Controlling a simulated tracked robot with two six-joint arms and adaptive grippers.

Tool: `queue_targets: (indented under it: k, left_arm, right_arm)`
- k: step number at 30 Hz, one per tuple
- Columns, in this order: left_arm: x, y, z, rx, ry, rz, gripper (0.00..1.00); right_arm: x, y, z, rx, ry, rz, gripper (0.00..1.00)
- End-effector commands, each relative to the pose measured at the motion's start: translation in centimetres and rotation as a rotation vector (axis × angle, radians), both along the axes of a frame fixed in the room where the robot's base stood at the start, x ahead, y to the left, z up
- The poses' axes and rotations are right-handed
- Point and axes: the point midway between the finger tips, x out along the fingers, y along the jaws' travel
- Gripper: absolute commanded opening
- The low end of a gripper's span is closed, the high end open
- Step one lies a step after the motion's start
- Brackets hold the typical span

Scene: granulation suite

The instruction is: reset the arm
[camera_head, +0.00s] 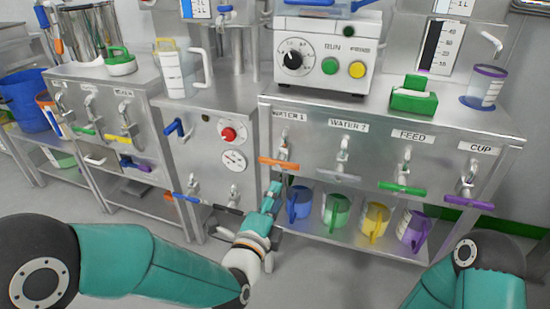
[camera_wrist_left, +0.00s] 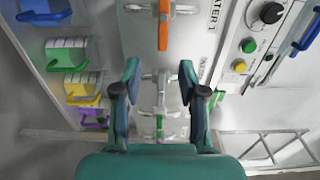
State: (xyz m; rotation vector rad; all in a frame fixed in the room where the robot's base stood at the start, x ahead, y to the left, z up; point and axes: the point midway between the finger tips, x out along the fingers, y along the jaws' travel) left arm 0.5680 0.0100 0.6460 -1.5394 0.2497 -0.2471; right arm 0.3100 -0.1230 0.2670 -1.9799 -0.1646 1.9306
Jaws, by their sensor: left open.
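My left arm (camera_head: 185,268) reaches in from the left. Its gripper (camera_head: 272,204) points up at the steel cabinet front, just below the orange handle (camera_head: 278,163) of the WATER 1 tap. In the left wrist view the two fingers of my left gripper (camera_wrist_left: 158,78) are apart. Nothing is held between them; a row of taps shows behind the gap. The orange handle (camera_wrist_left: 163,25) stands clear above the fingertips there. My right arm (camera_head: 478,275) shows at the lower right, and its gripper is out of the picture.
Blue (camera_head: 298,203), green (camera_head: 336,211), yellow (camera_head: 374,220) and purple (camera_head: 413,229) jugs stand on the lower shelf right of the left gripper. A black-tipped handle (camera_head: 228,209) sticks out to its left. The floor before the cabinet is clear.

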Motion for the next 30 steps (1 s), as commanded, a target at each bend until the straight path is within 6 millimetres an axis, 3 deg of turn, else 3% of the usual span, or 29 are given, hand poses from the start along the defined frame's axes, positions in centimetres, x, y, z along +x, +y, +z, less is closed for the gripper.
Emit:
queue_targets:
  k: [5,8,11,14,17,20,21,24,27,30]
  left_arm:
    - [0.4,1.1,-0.6,0.002,0.012,0.021,0.42]
    - [1.3,3.2,-2.9,0.010,0.053,0.064,0.42]
    - [1.8,6.5,-7.2,0.028,0.135,0.121,0.42]
    - [1.0,9.8,-13.4,0.041,0.277,0.167,0.42]
    - [-1.4,12.3,-20.3,-0.050,0.490,0.209,0.42]
    - [-5.3,13.8,-26.8,-0.233,0.741,0.280,0.42]
    - [-7.2,14.1,-29.2,-0.324,0.850,0.321,0.42]
    - [-12.5,14.2,-33.9,-0.574,1.115,0.458,0.42]
    - [-17.2,13.5,-36.5,-0.803,1.330,0.623,0.42]
    - [-20.7,12.5,-37.6,-0.983,1.482,0.788,0.42]
  right_arm:
    - [0.0,0.0,0.0,0.000,0.000,0.000,0.40]
    - [0.0,0.0,0.0,0.000,0.000,0.000,0.40]
    - [0.0,0.0,0.0,0.000,0.000,0.000,0.40]
    - [0.0,0.0,0.0,0.000,0.000,0.000,0.40]
    - [0.0,0.0,0.0,0.000,0.000,0.000,0.40]
    - [0.0,0.0,0.0,0.000,0.000,0.000,0.40]
    - [0.0,0.0,0.0,0.000,0.000,0.000,0.40]
    - [0.0,0.0,0.0,0.000,0.000,0.000,0.40]
    - [0.0,0.0,0.0,0.000,0.000,0.000,0.40]
    - [0.0,0.0,0.0,0.000,0.000,0.000,0.40]
